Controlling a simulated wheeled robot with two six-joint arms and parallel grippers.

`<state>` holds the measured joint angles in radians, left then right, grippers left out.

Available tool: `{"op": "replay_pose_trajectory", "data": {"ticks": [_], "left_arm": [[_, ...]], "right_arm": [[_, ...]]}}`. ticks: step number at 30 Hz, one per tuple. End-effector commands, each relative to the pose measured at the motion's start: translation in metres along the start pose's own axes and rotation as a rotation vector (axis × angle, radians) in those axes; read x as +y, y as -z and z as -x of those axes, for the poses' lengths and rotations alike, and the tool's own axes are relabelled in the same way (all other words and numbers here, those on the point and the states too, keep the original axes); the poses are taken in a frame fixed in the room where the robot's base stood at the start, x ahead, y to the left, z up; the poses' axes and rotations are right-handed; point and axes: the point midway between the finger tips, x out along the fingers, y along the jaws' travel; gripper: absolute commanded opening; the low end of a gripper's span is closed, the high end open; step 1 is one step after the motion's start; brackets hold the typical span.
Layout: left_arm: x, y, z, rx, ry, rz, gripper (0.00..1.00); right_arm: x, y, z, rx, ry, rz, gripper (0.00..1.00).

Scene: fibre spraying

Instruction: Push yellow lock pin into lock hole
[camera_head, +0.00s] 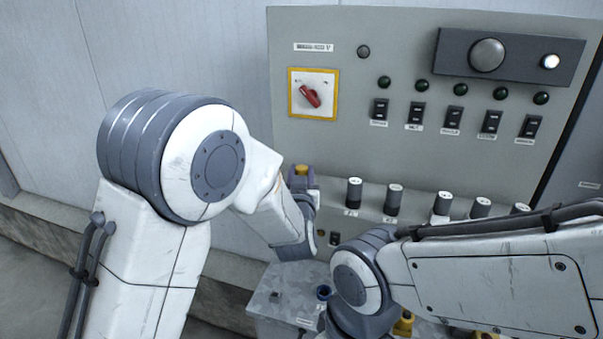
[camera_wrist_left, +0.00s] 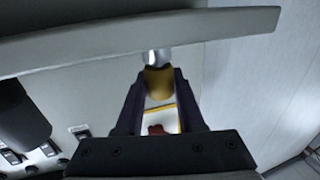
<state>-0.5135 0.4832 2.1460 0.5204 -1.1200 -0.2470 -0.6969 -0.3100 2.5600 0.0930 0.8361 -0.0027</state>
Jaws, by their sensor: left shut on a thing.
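The yellow lock pin (camera_wrist_left: 158,82) sits between the two dark fingers of my left gripper (camera_wrist_left: 159,74), which is shut on it. Its silver shank (camera_wrist_left: 152,57) reaches to the grey lip across the top of the left wrist view; whether it touches or enters the lip I cannot tell. In the head view, the pin's yellow top (camera_head: 301,169) shows at the tip of my left gripper (camera_head: 303,182), at the left end of the panel's lower ledge. The lock hole is not distinguishable. My right arm crosses the lower right; its gripper does not show.
The grey control panel (camera_head: 350,140) rises behind, with a red rotary switch (camera_head: 310,95) in a yellow frame, black rocker switches and several knobs (camera_head: 393,199) on the ledge. A metal box (camera_head: 272,312) stands below. The wall at left is bare.

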Motion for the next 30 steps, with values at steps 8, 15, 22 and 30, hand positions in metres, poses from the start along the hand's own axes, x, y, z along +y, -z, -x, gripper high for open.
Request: {"op": "replay_pose_trajectory", "data": {"ticks": [8, 15, 22, 30], "left_arm": [[0.000, -0.005, 0.000, 0.001, 0.000, 0.000, 0.53], [0.000, -0.005, 0.000, 0.001, 0.000, 0.000, 0.72], [0.000, -0.006, 0.007, 0.000, -0.001, 0.000, 0.72], [0.001, -0.008, 0.057, 0.002, -0.004, 0.002, 0.72]], "right_arm": [[0.000, 0.000, -0.006, 0.000, 0.000, 0.000, 0.45], [0.000, 0.000, -0.005, 0.000, 0.000, 0.000, 0.45], [0.001, -0.001, -0.010, 0.000, 0.000, -0.005, 0.45], [0.002, -0.002, -0.033, 0.000, 0.000, -0.004, 0.45]]}}
